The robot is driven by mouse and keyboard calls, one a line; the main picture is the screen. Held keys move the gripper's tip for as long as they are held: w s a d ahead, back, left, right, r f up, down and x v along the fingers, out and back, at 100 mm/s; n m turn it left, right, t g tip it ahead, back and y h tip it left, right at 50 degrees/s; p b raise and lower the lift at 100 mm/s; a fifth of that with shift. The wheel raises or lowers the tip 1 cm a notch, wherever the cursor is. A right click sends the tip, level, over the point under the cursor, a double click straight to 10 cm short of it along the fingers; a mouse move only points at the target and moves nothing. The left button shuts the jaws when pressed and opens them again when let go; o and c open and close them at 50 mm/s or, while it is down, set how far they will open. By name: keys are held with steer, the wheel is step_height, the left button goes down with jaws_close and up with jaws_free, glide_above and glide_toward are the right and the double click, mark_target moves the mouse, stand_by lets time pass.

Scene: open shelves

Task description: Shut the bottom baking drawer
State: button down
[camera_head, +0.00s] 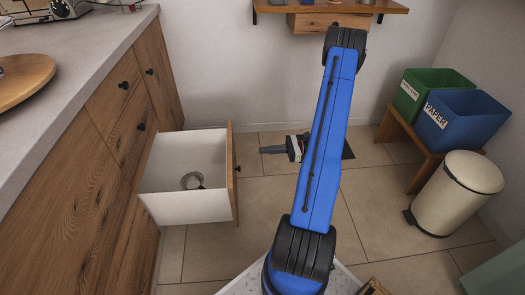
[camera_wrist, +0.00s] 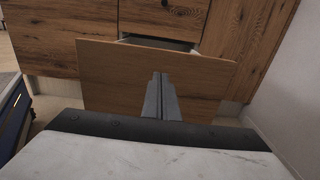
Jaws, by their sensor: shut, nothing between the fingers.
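The bottom drawer (camera_head: 185,207) stands pulled well out of the wooden cabinet, with white inner walls and a wooden front (camera_head: 233,185) bearing a small dark knob. A small round metal item (camera_head: 192,180) lies inside it. My gripper (camera_head: 263,150) is shut and empty, pointing left at the drawer front with a visible gap in the head view. In the wrist view, my fingers (camera_wrist: 161,80) lie together in front of the wooden drawer front (camera_wrist: 110,75). They cover its middle, so the knob is hidden there. A dark opening shows above the front's top edge.
The cabinet (camera_head: 110,130) has other drawers that look shut, under a grey counter (camera_head: 75,60). Green (camera_head: 425,90) and blue (camera_head: 462,120) bins stand on a wooden bench at right, beside a cream pedal bin (camera_head: 455,195). Tiled floor (camera_head: 255,215) lies clear beside the drawer.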

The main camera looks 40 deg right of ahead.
steer(key=x, duration=1.1)
steer(key=shift+a, duration=0.2)
steer(key=shift+w, duration=0.2)
steer(key=x, duration=3.6)
steer(key=shift+w, duration=0.2)
steer(key=shift+a+r, duration=0.1)
